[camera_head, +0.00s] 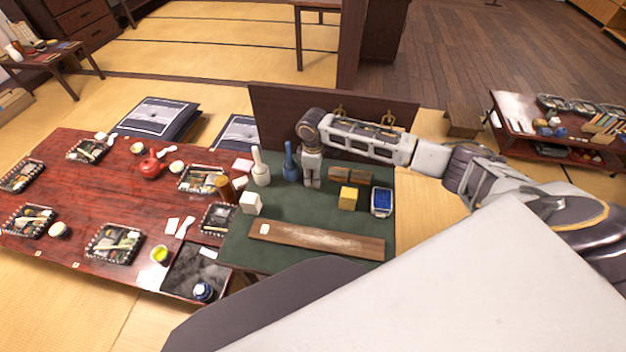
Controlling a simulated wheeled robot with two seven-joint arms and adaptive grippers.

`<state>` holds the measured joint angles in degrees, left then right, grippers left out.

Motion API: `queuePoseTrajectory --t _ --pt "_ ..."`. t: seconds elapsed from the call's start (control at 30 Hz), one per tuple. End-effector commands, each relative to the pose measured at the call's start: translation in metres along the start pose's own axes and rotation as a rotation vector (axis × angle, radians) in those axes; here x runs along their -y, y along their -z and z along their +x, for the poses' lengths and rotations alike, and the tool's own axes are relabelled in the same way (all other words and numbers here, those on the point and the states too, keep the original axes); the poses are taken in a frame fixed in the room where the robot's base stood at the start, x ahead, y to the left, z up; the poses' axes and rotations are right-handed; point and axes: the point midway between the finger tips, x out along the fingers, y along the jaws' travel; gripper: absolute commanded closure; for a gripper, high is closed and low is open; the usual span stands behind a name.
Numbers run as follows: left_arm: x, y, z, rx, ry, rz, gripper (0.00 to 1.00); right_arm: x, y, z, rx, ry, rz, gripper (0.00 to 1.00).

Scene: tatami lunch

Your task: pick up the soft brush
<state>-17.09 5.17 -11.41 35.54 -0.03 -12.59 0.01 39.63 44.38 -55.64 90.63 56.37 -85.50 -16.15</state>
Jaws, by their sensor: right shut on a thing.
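My right gripper (313,180) points down over the dark green table top, near its back edge. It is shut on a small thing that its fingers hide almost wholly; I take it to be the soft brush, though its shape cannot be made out. A blue upright tool (290,168) with a thin handle stands just left of the gripper. A similar white tool (260,172) stands further left. My left gripper is not in view.
Brown blocks (361,176), a yellow block (348,198) and a blue-filled container (381,202) stand right of the gripper. A white block (250,204) is at left. A long wooden board (330,242) lies in front. A dark panel (275,110) rises behind. A red table (120,200) adjoins at left.

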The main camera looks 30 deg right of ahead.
Motion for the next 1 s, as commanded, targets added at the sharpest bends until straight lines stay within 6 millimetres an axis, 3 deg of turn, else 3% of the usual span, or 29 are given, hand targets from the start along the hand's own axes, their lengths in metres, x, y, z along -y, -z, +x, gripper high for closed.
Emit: queuePoseTrajectory --t 0.27,0.47,1.0 --pt "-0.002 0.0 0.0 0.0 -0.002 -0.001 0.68 0.0 0.0 -0.002 -0.001 0.0 0.0 0.95" --pt "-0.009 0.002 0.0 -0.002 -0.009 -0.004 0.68 -0.001 0.0 -0.014 -0.001 -0.001 0.0 0.95" --pt "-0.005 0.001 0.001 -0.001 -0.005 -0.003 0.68 -0.001 0.001 -0.086 -0.002 -0.001 0.001 0.95"
